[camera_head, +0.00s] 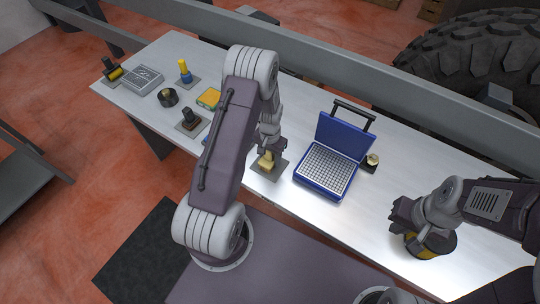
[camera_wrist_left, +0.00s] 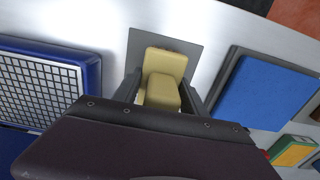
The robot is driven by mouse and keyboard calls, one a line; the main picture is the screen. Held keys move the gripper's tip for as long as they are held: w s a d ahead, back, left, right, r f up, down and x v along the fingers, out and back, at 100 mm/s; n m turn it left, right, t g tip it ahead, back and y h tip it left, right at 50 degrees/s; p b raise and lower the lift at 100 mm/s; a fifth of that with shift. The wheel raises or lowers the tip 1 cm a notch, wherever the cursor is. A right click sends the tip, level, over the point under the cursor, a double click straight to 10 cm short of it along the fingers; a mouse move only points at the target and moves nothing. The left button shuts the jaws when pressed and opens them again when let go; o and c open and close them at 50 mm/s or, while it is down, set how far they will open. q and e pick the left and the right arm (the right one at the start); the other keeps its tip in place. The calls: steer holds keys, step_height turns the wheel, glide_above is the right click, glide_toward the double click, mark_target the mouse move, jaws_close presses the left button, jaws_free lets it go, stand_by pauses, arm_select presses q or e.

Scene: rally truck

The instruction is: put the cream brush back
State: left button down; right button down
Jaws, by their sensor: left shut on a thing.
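The cream brush (camera_head: 266,162) is between the fingers of my left gripper (camera_head: 270,149). In the left wrist view the cream brush (camera_wrist_left: 165,64) shows a block-like cream body, and the fingers of the left gripper (camera_wrist_left: 160,92) are shut on it. A dark grey square pad (camera_head: 272,174) lies on the table under the brush; the pad (camera_wrist_left: 188,47) also shows in the wrist view. I cannot tell whether the brush touches the pad. My right gripper (camera_head: 418,232) is at the right, by a round black and yellow thing (camera_head: 432,246); its fingers are unclear.
An open blue case (camera_head: 317,190) with a gridded inside stands right of the pad. A small brass-coloured piece (camera_head: 372,160) is beyond it. A blue pad (camera_wrist_left: 265,95) lies on the other side. Several tools, including a yellow-topped one (camera_head: 184,72), stand at the table's left.

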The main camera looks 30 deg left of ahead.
arm_select(q)
steer(key=shift+f, duration=0.3)
steer(key=c, duration=0.6)
jaws_free()
steer(key=shift+c, duration=0.2)
steer(key=shift+r, duration=0.25)
steer(key=r, duration=0.3)
steer(key=r+b, duration=0.1)
steer(key=r, duration=0.5)
steer(key=shift+s+d+b, duration=0.1)
steer(key=shift+d+b, duration=0.25)
steer(key=s+d+r, duration=0.3)
steer(key=s, duration=0.3)
steer(key=s+d+r+n+t, duration=0.1)
steer(key=s+d+r, duration=0.3)
steer(key=s, duration=0.2)
steer(key=shift+s, duration=0.4)
